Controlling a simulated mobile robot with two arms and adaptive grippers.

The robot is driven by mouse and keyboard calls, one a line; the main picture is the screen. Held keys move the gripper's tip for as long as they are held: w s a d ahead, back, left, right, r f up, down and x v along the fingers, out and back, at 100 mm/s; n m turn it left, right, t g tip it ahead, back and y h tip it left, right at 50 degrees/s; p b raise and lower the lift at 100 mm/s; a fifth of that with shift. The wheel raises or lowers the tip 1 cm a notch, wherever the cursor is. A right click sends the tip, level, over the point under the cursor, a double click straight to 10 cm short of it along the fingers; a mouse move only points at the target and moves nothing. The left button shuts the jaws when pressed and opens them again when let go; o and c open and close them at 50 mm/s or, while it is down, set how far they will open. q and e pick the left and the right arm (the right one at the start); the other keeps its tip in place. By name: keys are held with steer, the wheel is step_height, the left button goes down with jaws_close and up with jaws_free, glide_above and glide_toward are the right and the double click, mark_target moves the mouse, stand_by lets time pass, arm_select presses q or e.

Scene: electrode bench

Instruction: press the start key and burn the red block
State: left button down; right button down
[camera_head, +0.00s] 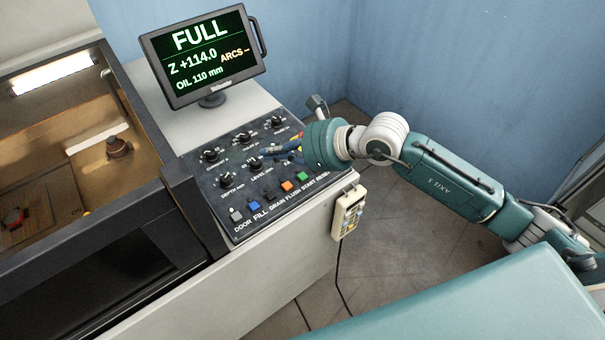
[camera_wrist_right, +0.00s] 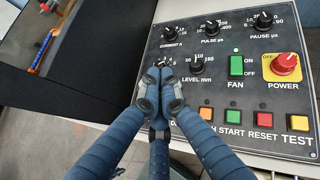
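The green START key (camera_head: 302,177) is on the front row of the sloping control panel. It also shows in the right wrist view (camera_wrist_right: 235,115), right of my fingers and uncovered. My right gripper (camera_head: 270,151) is over the panel near the LEVEL knob. In the right wrist view its blue fingers (camera_wrist_right: 161,78) are together with nothing visible between them; contact with the panel cannot be told. A small red thing (camera_head: 13,216), possibly the red block, shows inside the machine tank at far left. My left gripper is out of view.
The screen (camera_head: 205,55) reads FULL, Z +114.0, OIL 110 mm and ARCS with a dash. An orange key (camera_head: 287,186) borders START; the red POWER knob (camera_wrist_right: 286,64) stands higher. A handheld keypad (camera_head: 348,211) hangs from the cabinet. Knobs (camera_head: 226,180) stick up from the panel.

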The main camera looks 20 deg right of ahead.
mark_target(305, 177)
steer(key=w+d+f+n+h, duration=0.1)
steer(key=d+h, duration=0.3)
steer(key=d, duration=0.4)
steer(key=shift+w+d+f, duration=0.25)
steer(key=shift+w+f, duration=0.4)
steer(key=shift+w, duration=0.05)
steer(key=shift+f, duration=0.1)
step_height(305, 177, down, 8)
steer(key=b, duration=0.5)
steer(key=shift+f+b, duration=0.3)
steer(key=shift+b, duration=0.15)
steer(key=shift+f+b, duration=0.4)
steer(key=shift+b, duration=0.25)
